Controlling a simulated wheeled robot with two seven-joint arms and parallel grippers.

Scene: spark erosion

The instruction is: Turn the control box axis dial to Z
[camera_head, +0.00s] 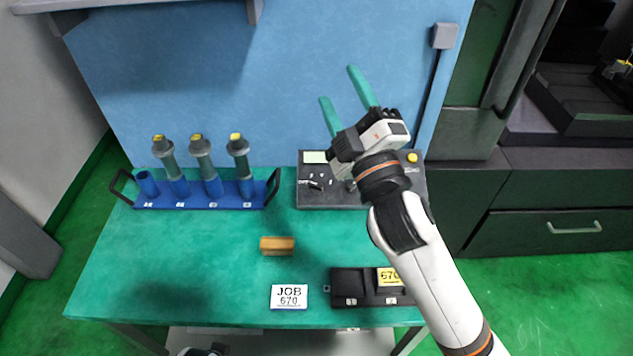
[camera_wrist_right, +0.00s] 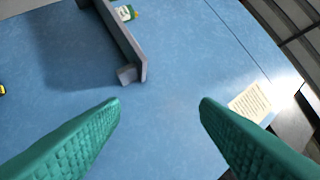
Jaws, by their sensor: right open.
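The control box (camera_head: 310,199) is a dark box with a small pale screen, several small controls and a yellow button (camera_head: 412,157). It stands at the back right of the green table. A dark pointer-like control (camera_head: 315,184) shows on its left part; I cannot read the axis letters or tell the dial's setting. My right gripper (camera_head: 338,84) is open and empty, raised in front of the blue wall above the box. Its wrist and forearm hide the box's middle and right part. In the right wrist view the green fingers (camera_wrist_right: 160,102) are apart with only blue wall between them.
A blue rack (camera_head: 215,203) with several grey-blue holders stands at the back left. A brown block (camera_head: 277,246), a JOB 670 card (camera_head: 289,296) and a black tray (camera_head: 350,287) lie nearer. A shelf (camera_wrist_right: 120,45) juts from the wall. The table's left middle is clear.

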